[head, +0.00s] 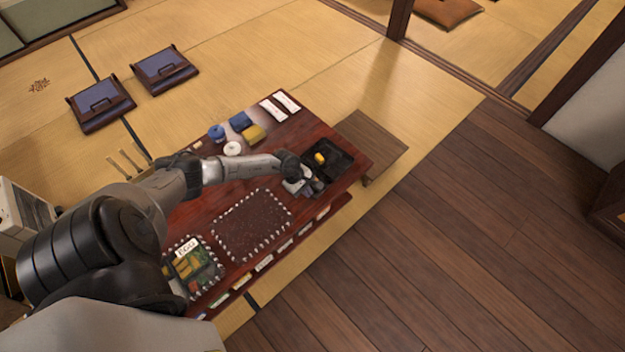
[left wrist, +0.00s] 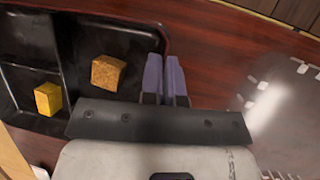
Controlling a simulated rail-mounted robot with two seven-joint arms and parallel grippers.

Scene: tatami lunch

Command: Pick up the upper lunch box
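The upper lunch box (head: 346,161) is a black, divided, open box near the far right end of the red-brown table. In the left wrist view the lunch box (left wrist: 88,35) fills the upper left, with a brown cube (left wrist: 108,73) and a yellow cube (left wrist: 47,98) in it. My left gripper (head: 303,186) is at its near left side. In the left wrist view my left gripper's fingers (left wrist: 166,62) are close together on its right rim, one finger inside and one outside. Whether the box is raised is not clear. My right gripper is not in view.
A dark patterned rectangle with a white dotted edge (head: 252,224) lies on the table (head: 293,208). A labelled box of food (head: 190,262) is at the near end. A white cup (head: 232,149), blue items and white packets (head: 286,102) stand behind my arm. Open wooden floor lies right.

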